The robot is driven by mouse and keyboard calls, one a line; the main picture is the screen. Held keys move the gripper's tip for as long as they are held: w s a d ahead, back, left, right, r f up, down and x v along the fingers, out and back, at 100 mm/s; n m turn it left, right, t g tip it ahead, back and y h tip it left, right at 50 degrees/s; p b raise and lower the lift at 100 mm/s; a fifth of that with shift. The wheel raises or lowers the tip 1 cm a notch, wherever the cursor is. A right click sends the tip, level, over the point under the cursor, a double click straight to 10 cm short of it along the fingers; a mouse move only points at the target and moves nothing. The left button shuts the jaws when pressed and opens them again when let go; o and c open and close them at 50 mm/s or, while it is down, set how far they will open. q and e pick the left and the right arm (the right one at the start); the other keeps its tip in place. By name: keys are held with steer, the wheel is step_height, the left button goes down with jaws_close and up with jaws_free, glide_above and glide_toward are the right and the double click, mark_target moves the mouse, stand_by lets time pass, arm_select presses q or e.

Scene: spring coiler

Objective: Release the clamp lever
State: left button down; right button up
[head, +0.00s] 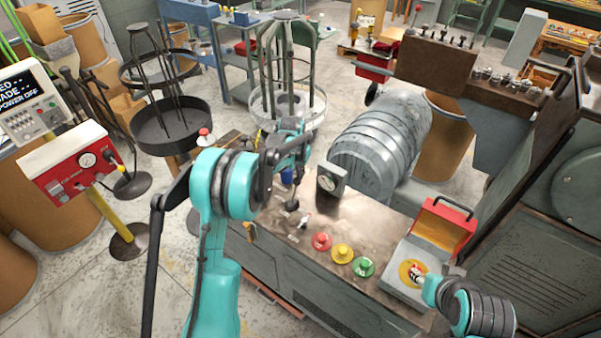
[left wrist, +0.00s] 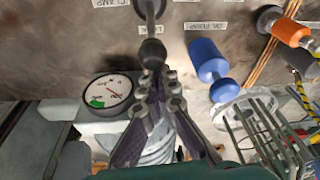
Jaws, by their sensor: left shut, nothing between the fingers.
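The clamp lever (left wrist: 152,52) has a dark ball knob on a metal rod, beside an upside-down CLAMP label in the left wrist view. In the head view, a dark knob that looks like it (head: 291,203) stands on the brown panel top. My left gripper (left wrist: 160,84) is shut and empty, its fingertips just short of the knob; I cannot tell whether they touch it. In the head view the left gripper (head: 294,172) hangs over the panel, partly hidden by its own arm. My right arm is at lower right; its finger state is unclear.
A blue handle (left wrist: 207,60) is close to the right of the lever, with an orange handle (left wrist: 285,27) beyond. A round gauge (left wrist: 109,91) is at left. Red (head: 321,241), yellow (head: 342,253) and green (head: 363,267) buttons line the panel front.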

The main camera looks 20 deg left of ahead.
arm_select(q)
steer(key=shift+s+a+r+t+b, duration=0.1)
steer(key=shift+s+a+t+b, duration=0.1)
steer(key=shift+s+t, duration=0.15)
steer(key=shift+s+a+r+t+b, duration=0.15)
steer(key=shift+s+t, duration=0.1)
steer(key=shift+s, duration=0.2)
steer(key=s+a+t+h+b, duration=0.2)
steer(key=s+t+b, duration=0.2)
steer(key=s, duration=0.3)
steer(key=shift+a+t+b, duration=0.15)
steer(key=shift+t+b, duration=0.25)
